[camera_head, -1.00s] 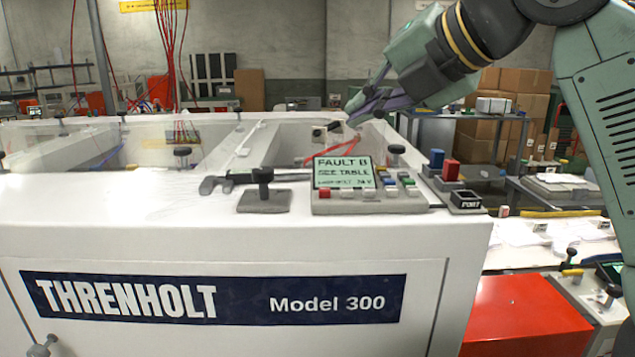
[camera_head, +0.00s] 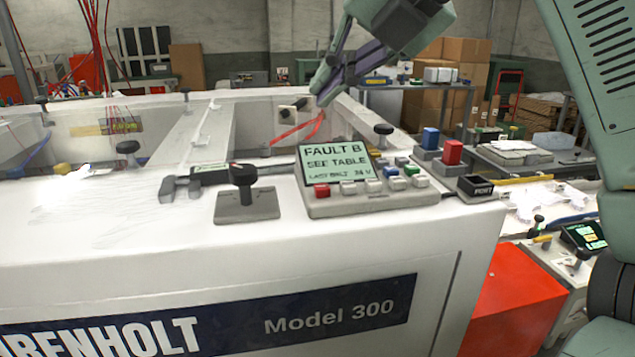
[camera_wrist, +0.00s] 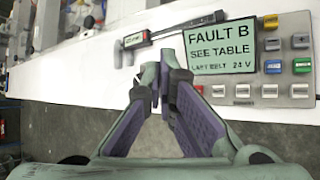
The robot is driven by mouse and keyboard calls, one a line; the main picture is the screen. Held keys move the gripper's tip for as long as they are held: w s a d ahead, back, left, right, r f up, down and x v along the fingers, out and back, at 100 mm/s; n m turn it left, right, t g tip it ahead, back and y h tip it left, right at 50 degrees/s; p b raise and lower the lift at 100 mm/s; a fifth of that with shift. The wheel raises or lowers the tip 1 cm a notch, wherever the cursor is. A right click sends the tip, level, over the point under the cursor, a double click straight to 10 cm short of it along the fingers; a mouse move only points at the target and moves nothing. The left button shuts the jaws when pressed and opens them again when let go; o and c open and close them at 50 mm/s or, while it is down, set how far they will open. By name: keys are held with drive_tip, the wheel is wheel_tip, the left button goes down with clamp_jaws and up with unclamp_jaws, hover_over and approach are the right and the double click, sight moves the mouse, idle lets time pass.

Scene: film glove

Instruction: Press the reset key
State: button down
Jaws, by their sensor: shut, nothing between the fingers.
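The control panel (camera_head: 312,207) sits on the white machine top, with a green screen (camera_head: 326,162) reading "FAULT B SEE TABLE". Its keys include a red key (camera_head: 321,190), several pale keys, a blue key (camera_head: 391,171) and a green key (camera_head: 411,170). The wrist view shows orange (camera_wrist: 270,21), blue (camera_wrist: 273,67) and green (camera_wrist: 303,65) keys right of the screen. Key labels are too small to read, so I cannot tell which is reset. My gripper (camera_head: 322,93) is shut and empty, above and behind the panel in the head view, touching no key.
A caliper-like tool (camera_head: 210,173) lies left of the panel, behind a black knob on a plate (camera_head: 247,207). Red and blue blocks (camera_head: 452,152) and a black "PORT" box (camera_head: 476,188) stand to the right. A walled recess lies behind.

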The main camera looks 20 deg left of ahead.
sight(328, 184)
drive_tip(key=shift+f, duration=0.15)
drive_tip(key=shift+f+b, duration=1.85)
drive_tip(key=shift+f, duration=2.45)
drive_tip(key=shift+f, duration=0.1)
drive_tip(key=shift+f, duration=0.3)
drive_tip(key=shift+f, duration=0.4)
drive_tip(key=shift+r, duration=0.1)
drive_tip(key=shift+r+p, duration=0.75)
drive_tip(key=shift+p, duration=0.1)
